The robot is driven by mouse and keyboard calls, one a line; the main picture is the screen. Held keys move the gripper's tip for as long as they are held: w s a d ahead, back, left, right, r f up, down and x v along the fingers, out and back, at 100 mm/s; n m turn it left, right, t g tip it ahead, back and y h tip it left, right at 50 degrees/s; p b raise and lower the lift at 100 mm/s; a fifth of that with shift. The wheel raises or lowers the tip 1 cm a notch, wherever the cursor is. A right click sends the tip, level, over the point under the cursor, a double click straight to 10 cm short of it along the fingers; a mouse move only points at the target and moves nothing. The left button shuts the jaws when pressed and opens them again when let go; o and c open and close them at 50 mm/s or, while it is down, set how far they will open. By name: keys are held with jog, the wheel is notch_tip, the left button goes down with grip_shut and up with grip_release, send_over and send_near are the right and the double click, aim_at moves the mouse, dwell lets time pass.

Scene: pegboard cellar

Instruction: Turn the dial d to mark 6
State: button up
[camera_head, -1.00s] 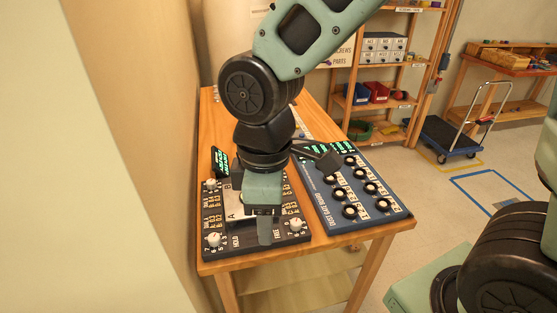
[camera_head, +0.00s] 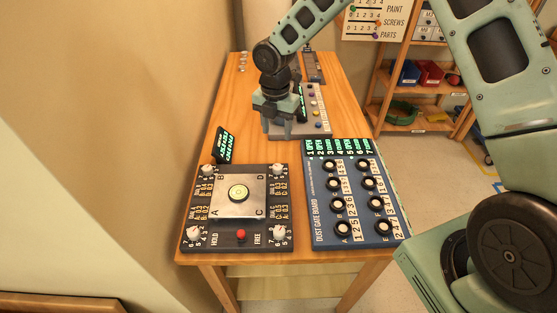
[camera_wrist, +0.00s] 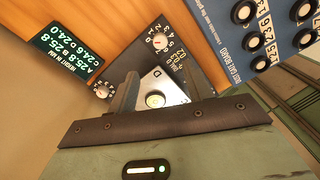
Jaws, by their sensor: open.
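Dial d is the white knob (camera_head: 278,170) at the far right corner of a black levelling board (camera_head: 263,240). It also shows in the wrist view (camera_wrist: 159,41), beside the plate corner lettered D, with a red pointer line and numerals around it. I cannot tell for sure which mark it points to. My gripper (camera_head: 289,132) is open and empty, pointing down beyond the board's far edge in the head view. In the wrist view its two fingers (camera_wrist: 157,88) stand apart in front of the plate, hiding part of the board. Nothing touches the dial.
A silver plate (camera_head: 226,208) with a round bubble level (camera_head: 238,193) sits mid-board, with other white knobs at the corners. A green-lettered height display (camera_wrist: 67,57) stands beside it. The blue dust gate board (camera_head: 322,232) lies close on the right. A wall rises on the left.

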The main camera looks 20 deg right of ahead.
aim_at(277, 166)
notch_tip(277, 166, down, 14)
jog(key=p, duration=0.3)
jog(key=shift+s+p, duration=0.1)
jog(key=shift+p, duration=0.3)
jog(key=c, duration=1)
